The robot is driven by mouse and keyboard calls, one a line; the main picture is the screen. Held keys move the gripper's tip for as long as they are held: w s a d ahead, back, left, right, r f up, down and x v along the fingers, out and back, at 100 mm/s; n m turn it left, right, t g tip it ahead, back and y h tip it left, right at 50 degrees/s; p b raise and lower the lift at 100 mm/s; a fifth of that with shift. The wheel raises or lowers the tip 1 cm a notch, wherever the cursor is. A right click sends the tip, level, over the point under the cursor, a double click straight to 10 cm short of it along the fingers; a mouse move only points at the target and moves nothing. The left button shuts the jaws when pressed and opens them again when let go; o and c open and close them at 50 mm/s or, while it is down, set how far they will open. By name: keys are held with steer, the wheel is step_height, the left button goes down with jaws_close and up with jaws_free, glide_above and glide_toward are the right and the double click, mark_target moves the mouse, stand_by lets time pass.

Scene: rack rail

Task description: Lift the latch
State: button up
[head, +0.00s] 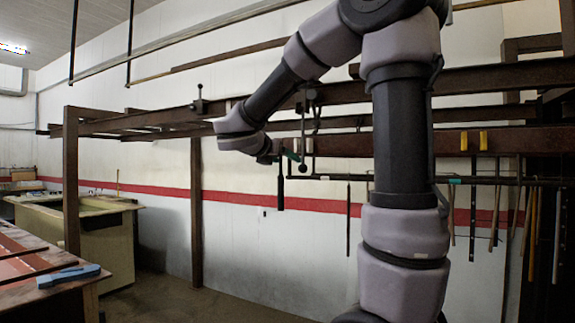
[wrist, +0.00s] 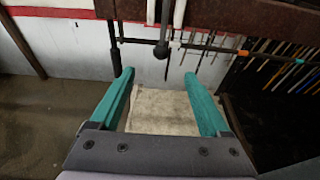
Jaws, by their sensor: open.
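My gripper (wrist: 158,75) has its two teal fingers spread wide, with nothing between them. In the head view my gripper (head: 291,155) is small and partly hidden by my wrist, beside the hanging metalwork below the rail. A dark rod with a ball end (wrist: 161,49) hangs just beyond the fingertips in the wrist view, roughly centred between them and apart from both. It looks like the latch's handle, but I cannot be sure. In the head view a similar ball-ended piece (head: 303,168) hangs beside my gripper. How the latch sits on the rail is unclear.
A brown steel rail (wrist: 240,17) crosses above the fingertips. A thin dark bar (wrist: 210,47) runs below it, with several rods hanging at the right. A dark cylinder (head: 280,190) hangs below my gripper. A workbench (head: 40,270) stands at the left. The floor below is open.

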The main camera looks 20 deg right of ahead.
mark_target(301, 168)
steer(key=x, duration=1.3)
steer(key=shift+d+f, duration=0.15)
steer(key=shift+d, duration=0.1)
steer(key=c, duration=1.1)
